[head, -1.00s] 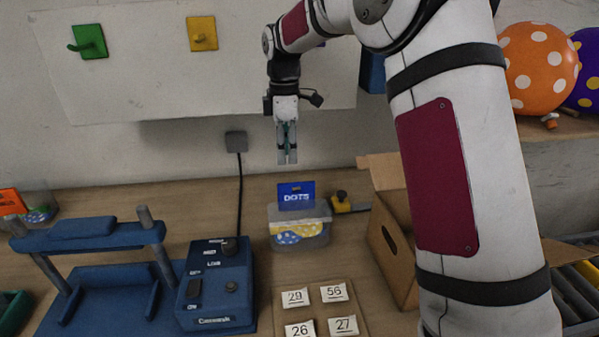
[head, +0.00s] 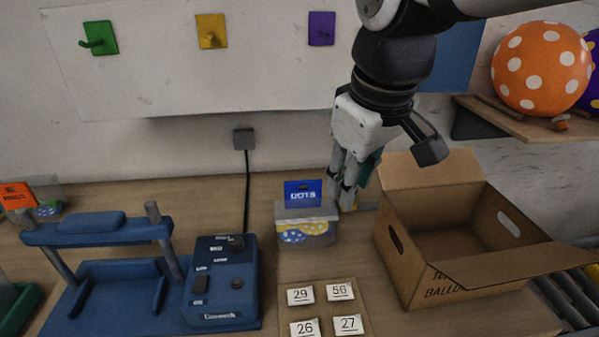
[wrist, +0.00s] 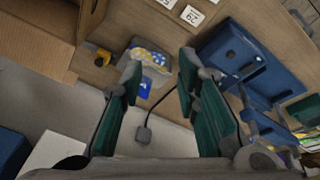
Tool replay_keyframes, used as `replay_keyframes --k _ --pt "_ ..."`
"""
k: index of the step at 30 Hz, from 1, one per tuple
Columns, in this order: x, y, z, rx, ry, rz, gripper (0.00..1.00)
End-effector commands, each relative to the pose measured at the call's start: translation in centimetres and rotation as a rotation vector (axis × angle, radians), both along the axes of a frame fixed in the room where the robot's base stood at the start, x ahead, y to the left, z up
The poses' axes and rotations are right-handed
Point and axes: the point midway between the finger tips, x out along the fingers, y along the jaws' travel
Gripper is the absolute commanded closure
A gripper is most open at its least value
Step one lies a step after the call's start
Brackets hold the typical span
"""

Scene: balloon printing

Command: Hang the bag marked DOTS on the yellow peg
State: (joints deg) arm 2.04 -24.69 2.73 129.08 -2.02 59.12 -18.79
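The DOTS bag (head: 306,228) stands upright on the bench, clear with blue and yellow dotted contents and a blue header card (head: 303,194). It also shows between and beyond my fingertips in the wrist view (wrist: 152,57). The yellow peg (head: 212,32) is on the wall board, up and left of the bag, and is empty. My gripper (head: 347,190) points down just right of the bag. In the wrist view its fingers (wrist: 160,68) are wide apart with nothing held. Whether a fingertip touches the bag cannot be told.
Green (head: 99,38) and purple (head: 321,29) pegs flank the yellow one. An open cardboard box (head: 425,250) stands close to my gripper's right. A blue press (head: 100,240) and control box (head: 222,285) stand left. Number cards (head: 341,291) lie in front. Another bag (head: 45,195) is far left.

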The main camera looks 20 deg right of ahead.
Motion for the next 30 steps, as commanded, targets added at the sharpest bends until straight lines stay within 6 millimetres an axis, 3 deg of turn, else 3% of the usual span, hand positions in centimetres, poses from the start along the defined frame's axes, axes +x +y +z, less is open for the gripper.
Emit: replay_keyframes --k 1,3,9,14,30 --pt "-2.0 0.0 -0.5 0.023 -0.025 -0.057 0.71" --pt "-4.1 -0.1 -1.3 0.058 -0.053 -0.134 0.71" --pt "-7.8 -0.1 -3.4 0.134 -0.099 -0.285 0.71" --pt "-8.7 0.0 -4.1 0.154 -0.109 -0.324 0.71" --pt "-8.7 0.0 -4.0 0.154 -0.109 -0.324 0.71"
